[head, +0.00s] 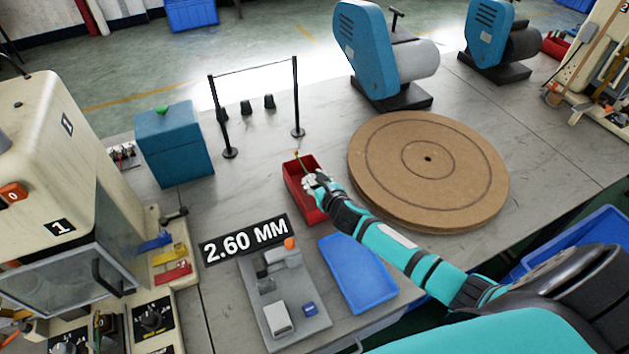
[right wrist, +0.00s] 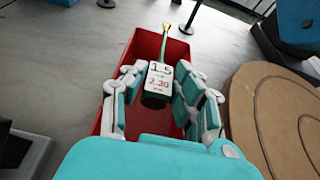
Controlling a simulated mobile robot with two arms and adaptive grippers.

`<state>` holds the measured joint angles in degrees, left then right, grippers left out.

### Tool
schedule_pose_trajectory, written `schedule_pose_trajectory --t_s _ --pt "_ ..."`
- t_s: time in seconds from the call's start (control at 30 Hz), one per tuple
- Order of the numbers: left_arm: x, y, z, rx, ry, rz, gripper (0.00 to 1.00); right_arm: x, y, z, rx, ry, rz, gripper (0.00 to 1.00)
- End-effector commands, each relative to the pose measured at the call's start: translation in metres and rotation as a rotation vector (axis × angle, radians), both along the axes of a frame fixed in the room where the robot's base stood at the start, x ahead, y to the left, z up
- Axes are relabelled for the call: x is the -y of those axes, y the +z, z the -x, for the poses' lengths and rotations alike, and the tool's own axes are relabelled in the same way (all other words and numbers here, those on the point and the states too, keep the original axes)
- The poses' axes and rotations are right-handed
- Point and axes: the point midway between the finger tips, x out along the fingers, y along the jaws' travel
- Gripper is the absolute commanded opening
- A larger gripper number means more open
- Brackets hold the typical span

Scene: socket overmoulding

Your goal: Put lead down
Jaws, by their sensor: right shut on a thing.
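My right gripper (head: 312,181) is over the red bin (head: 291,177) on the workbench. In the right wrist view the right gripper (right wrist: 160,85) is shut on a lead (right wrist: 164,43), a thin green cable with a brass-coloured tip and a white printed tag (right wrist: 160,76). The lead points up and away from the fingers, its tip near the far rim of the red bin (right wrist: 142,46). The bin's floor is partly hidden by the fingers. I cannot tell whether the lead touches the bin. My left gripper is not in view.
A blue tray (head: 357,275) and a grey fixture plate (head: 283,302) with a "2.60 MM" sign (head: 245,240) stand nearer. A round brown disc (head: 428,170) lies right of the bin. A black post frame (head: 297,95) stands behind. A blue box (head: 174,143) is left.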

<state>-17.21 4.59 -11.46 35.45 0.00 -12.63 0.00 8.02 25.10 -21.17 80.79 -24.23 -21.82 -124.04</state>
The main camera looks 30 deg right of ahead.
Motion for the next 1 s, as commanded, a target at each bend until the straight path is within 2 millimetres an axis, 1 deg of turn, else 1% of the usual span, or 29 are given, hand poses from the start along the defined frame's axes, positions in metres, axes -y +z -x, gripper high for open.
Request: schedule_pose_trajectory --t_s 0.17,0.2,0.37,0.4,0.63,0.77,0.87,1.0 --pt "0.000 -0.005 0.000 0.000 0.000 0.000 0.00 0.000 -0.006 0.000 0.001 0.001 0.002 0.00" --pt "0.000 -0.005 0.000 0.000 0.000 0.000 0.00 0.000 -0.007 0.000 0.001 0.001 0.002 0.30" --pt "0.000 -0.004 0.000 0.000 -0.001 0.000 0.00 0.000 -0.006 0.000 0.001 0.000 0.001 0.51" --pt "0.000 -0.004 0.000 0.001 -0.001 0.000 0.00 0.000 -0.006 0.000 0.001 0.000 0.001 0.52" --pt "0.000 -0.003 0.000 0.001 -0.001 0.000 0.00 0.000 -0.005 0.000 0.001 0.000 0.001 0.52" --pt "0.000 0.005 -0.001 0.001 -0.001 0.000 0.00 0.000 0.007 0.000 0.001 -0.001 -0.002 0.52" --pt "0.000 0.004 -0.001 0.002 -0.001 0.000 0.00 -0.001 0.008 0.014 -0.001 0.002 0.002 0.52" --pt "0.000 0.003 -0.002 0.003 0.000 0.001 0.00 -0.002 0.020 0.043 0.000 0.004 0.004 0.52"
